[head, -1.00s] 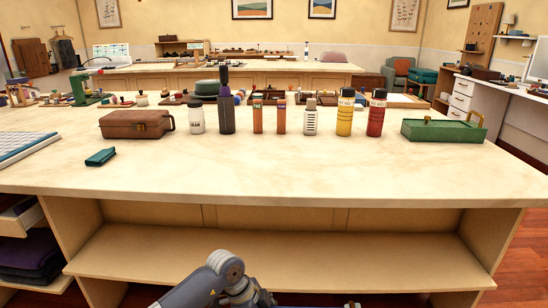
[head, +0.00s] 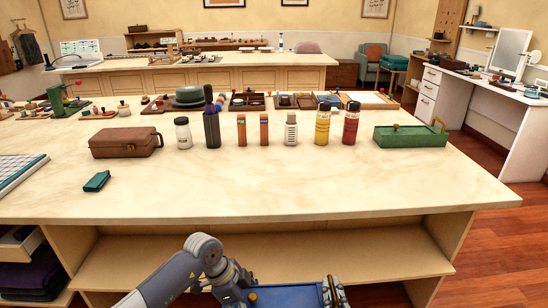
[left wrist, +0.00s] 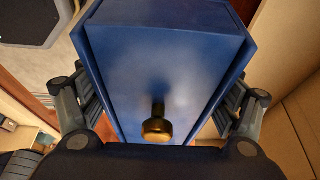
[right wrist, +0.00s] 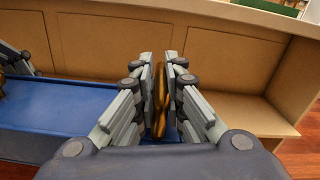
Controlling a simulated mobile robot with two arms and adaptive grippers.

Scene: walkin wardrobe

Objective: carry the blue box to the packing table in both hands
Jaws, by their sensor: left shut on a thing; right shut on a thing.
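The blue box (head: 290,296) shows at the bottom of the head view, in front of the marble-topped counter's open shelf. My left gripper (head: 238,292) is at its left end. In the left wrist view, its fingers flank the box (left wrist: 165,55) on both sides, with a brass knob (left wrist: 157,128) between them; the fingertips are hidden. My right gripper (head: 334,292) is at the right end. In the right wrist view, it is shut on a brass handle (right wrist: 160,92) of the box (right wrist: 70,112). I cannot tell which table is the packing table.
The marble-topped counter (head: 250,185) stands ahead, with a brown case (head: 125,142), several bottles and a green box (head: 410,136) on it. Another long table (head: 210,62) stands behind. Wooden floor (head: 495,245) is clear at the right.

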